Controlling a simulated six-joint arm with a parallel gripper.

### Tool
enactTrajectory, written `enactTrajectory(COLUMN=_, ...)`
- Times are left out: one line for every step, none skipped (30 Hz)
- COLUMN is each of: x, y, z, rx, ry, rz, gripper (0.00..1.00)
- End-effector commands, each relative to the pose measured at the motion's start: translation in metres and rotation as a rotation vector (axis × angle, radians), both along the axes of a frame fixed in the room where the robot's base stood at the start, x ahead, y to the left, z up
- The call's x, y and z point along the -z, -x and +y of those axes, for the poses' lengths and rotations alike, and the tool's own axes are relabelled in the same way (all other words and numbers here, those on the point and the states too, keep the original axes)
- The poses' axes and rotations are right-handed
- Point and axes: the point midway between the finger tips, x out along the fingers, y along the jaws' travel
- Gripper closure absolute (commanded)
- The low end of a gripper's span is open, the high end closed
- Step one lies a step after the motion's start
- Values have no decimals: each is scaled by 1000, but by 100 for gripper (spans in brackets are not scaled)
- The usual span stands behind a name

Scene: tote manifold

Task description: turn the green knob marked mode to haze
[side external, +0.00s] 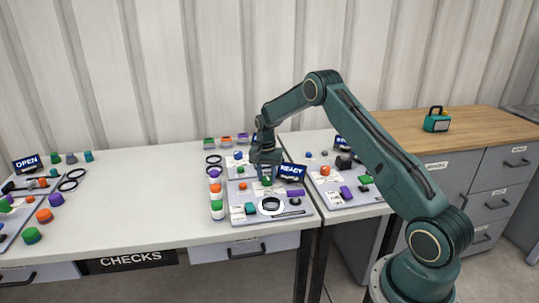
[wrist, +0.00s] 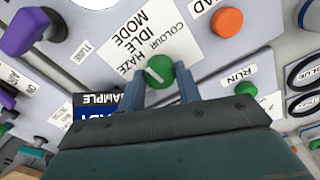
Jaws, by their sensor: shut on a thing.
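The green knob (wrist: 166,66) has a white pointer mark and stands on a white label plate (wrist: 190,45) with the words MODE, COLOUR, IDLE and HAZE, seen upside down in the wrist view. The mark slants toward the upper left, on the side of the words; I cannot tell which word it meets. My gripper (wrist: 161,78) is shut on the knob, one finger on each side. In the side view my gripper (side external: 266,174) reaches down onto the middle panel (side external: 238,219), and the knob (side external: 266,182) shows small beneath it.
A READY sign (side external: 292,171) stands close to the right of my gripper. In the wrist view an orange button (wrist: 227,21), a green RUN button (wrist: 236,90) and a purple handle (wrist: 30,30) are nearby.

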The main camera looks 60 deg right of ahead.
Motion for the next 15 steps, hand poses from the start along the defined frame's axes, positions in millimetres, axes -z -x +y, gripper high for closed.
enactTrajectory(x=0, y=0, z=0, rx=-29, ry=0, rz=0, gripper=89)
enactTrajectory(x=0, y=0, z=0, rx=-48, ry=0, rz=1, gripper=89)
enactTrajectory(x=0, y=0, z=0, rx=-69, ry=0, rz=1, gripper=89)
enactTrajectory(x=0, y=0, z=0, rx=-83, ry=0, rz=1, gripper=89)
enactTrajectory(x=0, y=0, z=0, rx=-96, ry=0, rz=1, gripper=89)
enactTrajectory(x=0, y=0, z=0, rx=-109, ry=0, rz=1, gripper=89)
enactTrajectory(x=0, y=0, z=0, rx=-116, ry=0, rz=1, gripper=89)
enactTrajectory(x=0, y=0, z=0, rx=-122, ry=0, rz=1, gripper=89)
enactTrajectory(x=0, y=0, z=0, rx=-127, ry=0, rz=1, gripper=89)
enactTrajectory(x=0, y=0, z=0, rx=-129, ry=0, rz=1, gripper=89)
enactTrajectory(x=0, y=0, z=0, rx=-129, ry=0, rz=1, gripper=89)
enactTrajectory(x=-1, y=0, z=0, rx=-129, ry=0, rz=1, gripper=89)
enactTrajectory(x=-1, y=0, z=0, rx=-129, ry=0, rz=1, gripper=89)
enactTrajectory(x=-1, y=0, z=0, rx=-128, ry=0, rz=1, gripper=89)
enactTrajectory(x=-1, y=0, z=0, rx=-128, ry=0, rz=1, gripper=89)
